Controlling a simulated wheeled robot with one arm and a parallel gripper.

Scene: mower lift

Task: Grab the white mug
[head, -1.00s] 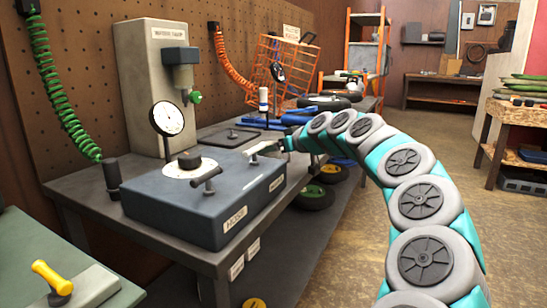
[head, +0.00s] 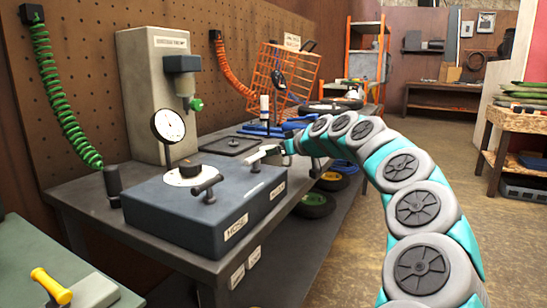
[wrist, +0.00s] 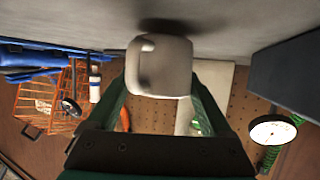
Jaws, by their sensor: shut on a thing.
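The white mug (wrist: 165,66) is in the middle of the wrist view, with its handle toward the left. My gripper (wrist: 158,85) is shut on it, with one green finger at each side of the mug. A dark shadow lies on the grey bench surface just beyond the mug, and I cannot tell whether the two touch. In the head view my gripper (head: 284,149) is at the bench's right side, beyond the blue-grey hoist box. The mug is too small there to make out surely.
The blue-grey hoist box (head: 208,205) with levers and a round gauge (head: 168,126) stands on the grey bench (head: 95,192), left of my gripper. An orange wire rack (head: 282,75) and blue parts (head: 262,129) lie beyond. The floor (head: 340,250) at right is open.

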